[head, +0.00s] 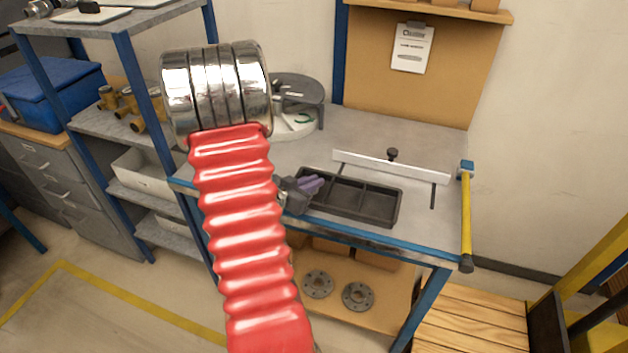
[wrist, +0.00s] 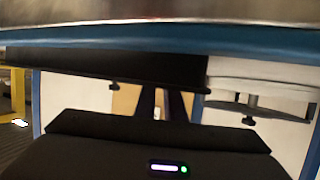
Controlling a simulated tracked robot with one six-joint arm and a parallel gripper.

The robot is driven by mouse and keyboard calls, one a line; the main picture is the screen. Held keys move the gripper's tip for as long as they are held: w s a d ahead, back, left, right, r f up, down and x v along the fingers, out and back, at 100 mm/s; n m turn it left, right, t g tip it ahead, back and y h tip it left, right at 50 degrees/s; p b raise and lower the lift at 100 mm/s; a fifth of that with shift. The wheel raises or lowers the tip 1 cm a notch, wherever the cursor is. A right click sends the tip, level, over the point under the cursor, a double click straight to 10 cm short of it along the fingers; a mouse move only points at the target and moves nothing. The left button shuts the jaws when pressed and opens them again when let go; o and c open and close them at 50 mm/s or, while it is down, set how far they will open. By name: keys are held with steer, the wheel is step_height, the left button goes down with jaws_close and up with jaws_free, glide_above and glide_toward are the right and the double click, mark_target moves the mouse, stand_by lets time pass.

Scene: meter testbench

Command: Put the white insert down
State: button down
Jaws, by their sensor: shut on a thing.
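My gripper (head: 312,186) has purple fingers and is over the left end of the dark tray (head: 378,222) at the bench's front edge. In the wrist view its dark fingers (wrist: 161,103) are close together at the middle. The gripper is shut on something. I take it to be the white insert, but the fingers hide it and I cannot make out its shape. Whether it touches the tray cannot be told. The tray has several compartments and they look empty.
A white bar (head: 370,163) with a black knob stands behind the tray. A round grey and white fixture (head: 295,123) with a green mark is at the back left. A yellow post (head: 466,210) edges the bench on the right. The rear bench top is mostly clear.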

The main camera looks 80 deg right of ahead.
steer(key=shift+f, duration=0.1)
steer(key=c, duration=1.8)
jaws_free()
steer(key=shift+c, duration=0.2)
steer(key=v, duration=1.2)
steer(key=shift+w, duration=0.1)
